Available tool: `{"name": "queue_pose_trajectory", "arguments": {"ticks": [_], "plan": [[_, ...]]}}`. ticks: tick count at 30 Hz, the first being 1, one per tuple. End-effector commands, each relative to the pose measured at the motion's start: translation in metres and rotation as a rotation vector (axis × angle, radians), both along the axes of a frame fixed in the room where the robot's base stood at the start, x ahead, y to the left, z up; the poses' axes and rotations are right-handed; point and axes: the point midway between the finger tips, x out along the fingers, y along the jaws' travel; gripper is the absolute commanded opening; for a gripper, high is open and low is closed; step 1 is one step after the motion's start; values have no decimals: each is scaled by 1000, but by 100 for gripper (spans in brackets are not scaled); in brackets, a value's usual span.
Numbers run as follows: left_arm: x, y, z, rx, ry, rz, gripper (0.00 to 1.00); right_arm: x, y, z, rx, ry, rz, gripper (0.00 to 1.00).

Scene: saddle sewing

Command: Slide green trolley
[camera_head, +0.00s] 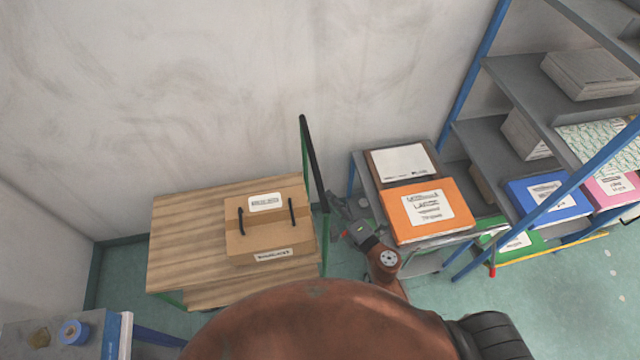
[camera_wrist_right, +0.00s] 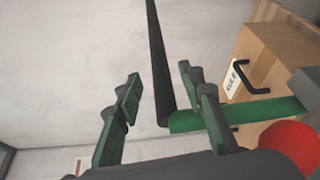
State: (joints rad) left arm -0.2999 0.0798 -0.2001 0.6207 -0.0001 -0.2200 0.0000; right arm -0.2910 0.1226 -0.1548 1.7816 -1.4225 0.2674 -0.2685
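The green trolley (camera_head: 178,228) stands left of centre in the head view, with a wooden deck and green posts. Its black handle bar (camera_head: 313,165) rises at the deck's right end; it also shows in the right wrist view (camera_wrist_right: 157,62). A cardboard box (camera_head: 268,232) with two black handles sits on the deck. My right gripper (camera_head: 337,204) is just right of the trolley's handle end. In the wrist view its fingers (camera_wrist_right: 160,88) are apart, and the bar appears between them; contact cannot be told. My left gripper is not in view.
A small rack with an orange box (camera_head: 430,208) stands close right of my right gripper. Grey shelving (camera_head: 500,135) with blue posts and boxes fills the right. A grey surface with a blue roll (camera_head: 75,332) is at lower left. A wall is behind the trolley.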

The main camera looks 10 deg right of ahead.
Motion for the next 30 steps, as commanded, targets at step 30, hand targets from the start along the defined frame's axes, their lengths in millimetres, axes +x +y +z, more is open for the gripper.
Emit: {"name": "queue_pose_trajectory", "arguments": {"ticks": [30], "plan": [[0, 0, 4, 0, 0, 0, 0, 71, 27, -5, 0, -1, 1, 28]]}}
